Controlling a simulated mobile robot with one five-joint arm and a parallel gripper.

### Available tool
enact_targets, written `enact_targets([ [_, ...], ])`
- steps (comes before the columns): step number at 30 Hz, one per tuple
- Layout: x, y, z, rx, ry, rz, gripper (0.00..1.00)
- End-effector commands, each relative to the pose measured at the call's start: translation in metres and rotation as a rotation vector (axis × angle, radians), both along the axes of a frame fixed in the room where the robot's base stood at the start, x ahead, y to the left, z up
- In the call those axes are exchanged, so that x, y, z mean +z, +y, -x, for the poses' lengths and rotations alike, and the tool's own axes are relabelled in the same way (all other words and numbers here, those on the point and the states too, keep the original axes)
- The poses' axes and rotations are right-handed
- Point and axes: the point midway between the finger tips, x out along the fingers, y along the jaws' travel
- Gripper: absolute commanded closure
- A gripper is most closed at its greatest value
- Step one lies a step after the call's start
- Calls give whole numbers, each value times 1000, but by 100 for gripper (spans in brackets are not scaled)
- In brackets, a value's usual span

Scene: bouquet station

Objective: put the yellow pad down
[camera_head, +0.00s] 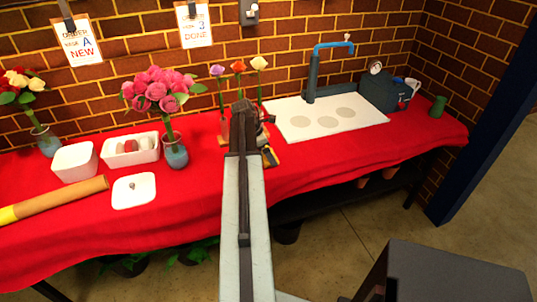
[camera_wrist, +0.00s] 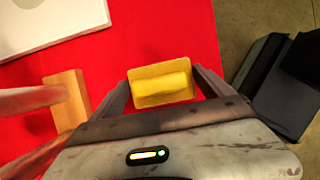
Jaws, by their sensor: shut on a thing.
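The yellow pad (camera_wrist: 161,85) sits between the two fingers of my gripper (camera_wrist: 163,84) in the wrist view. It is a yellow block with a flat, wider base, and my gripper is shut on it. Red cloth lies below it; I cannot tell whether the pad touches the cloth. In the head view a small part of the yellow pad (camera_head: 270,157) shows just right of my arm, near the front of the red-covered table (camera_head: 330,170). My arm hides much of the gripper there.
A wooden block (camera_wrist: 66,98) with pale rods stands left of my gripper. The white board (camera_head: 330,116) with round marks lies behind. Red cloth right of the pad is clear.

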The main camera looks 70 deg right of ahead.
Motion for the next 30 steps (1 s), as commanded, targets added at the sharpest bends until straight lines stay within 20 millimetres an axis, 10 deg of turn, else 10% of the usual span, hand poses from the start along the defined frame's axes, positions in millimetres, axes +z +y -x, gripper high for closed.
enact_targets([
  [1, -4, 0, 0, 0, 0, 0, 42],
  [2, -3, 0, 0, 0, 0, 0, 7],
  [3, -2, 0, 0, 0, 0, 0, 0],
  [16, 13, 2, -2, 0, 0, 0, 0],
  [30, 106, 25, -29, -1, 0, 0, 0],
])
